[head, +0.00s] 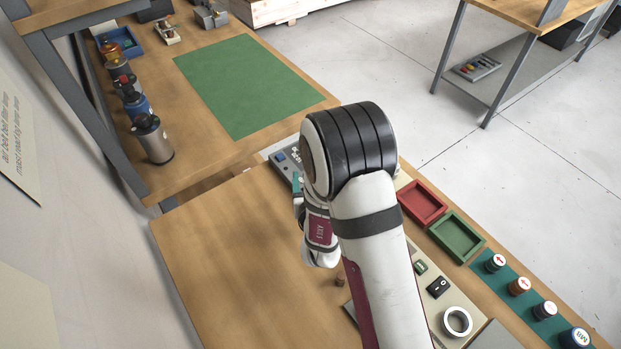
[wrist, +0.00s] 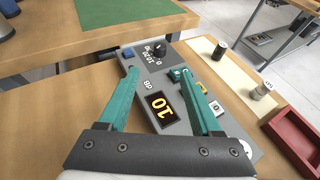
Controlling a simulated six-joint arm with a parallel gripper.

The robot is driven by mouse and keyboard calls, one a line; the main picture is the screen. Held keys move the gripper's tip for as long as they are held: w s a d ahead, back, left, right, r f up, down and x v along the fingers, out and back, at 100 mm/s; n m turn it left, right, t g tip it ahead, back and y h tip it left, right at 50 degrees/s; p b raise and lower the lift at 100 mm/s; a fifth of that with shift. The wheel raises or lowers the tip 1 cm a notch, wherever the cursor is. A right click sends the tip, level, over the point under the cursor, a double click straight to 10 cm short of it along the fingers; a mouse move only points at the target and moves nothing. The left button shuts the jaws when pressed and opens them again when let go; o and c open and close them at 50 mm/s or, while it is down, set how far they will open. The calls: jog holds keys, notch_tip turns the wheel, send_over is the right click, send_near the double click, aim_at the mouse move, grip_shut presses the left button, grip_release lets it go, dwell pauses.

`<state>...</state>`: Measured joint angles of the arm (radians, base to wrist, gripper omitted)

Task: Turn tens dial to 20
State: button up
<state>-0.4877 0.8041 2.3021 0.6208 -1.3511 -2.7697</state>
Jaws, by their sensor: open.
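In the wrist view, a grey control panel (wrist: 176,125) lies beneath my gripper. A black round dial (wrist: 158,50) sits at its far end, with white scale numbers beside it, too small to read surely. A dark display (wrist: 163,106) on the panel shows orange digits that appear to read 10. My gripper (wrist: 160,73) is open and empty. Its two teal fingers straddle the panel in the picture, with the dial beyond the tips and apart from them. In the head view, my arm covers most of the panel (head: 282,160) and hides the dial.
A blue button (wrist: 128,53) is left of the dial. Red (head: 422,203) and green (head: 456,237) trays stand right of my arm. The left table area (head: 230,260) is clear.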

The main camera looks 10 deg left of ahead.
jog(key=shift+s+d+r, duration=0.1)
jog(key=shift+s+r, duration=0.05)
jog(key=shift+s, duration=0.25)
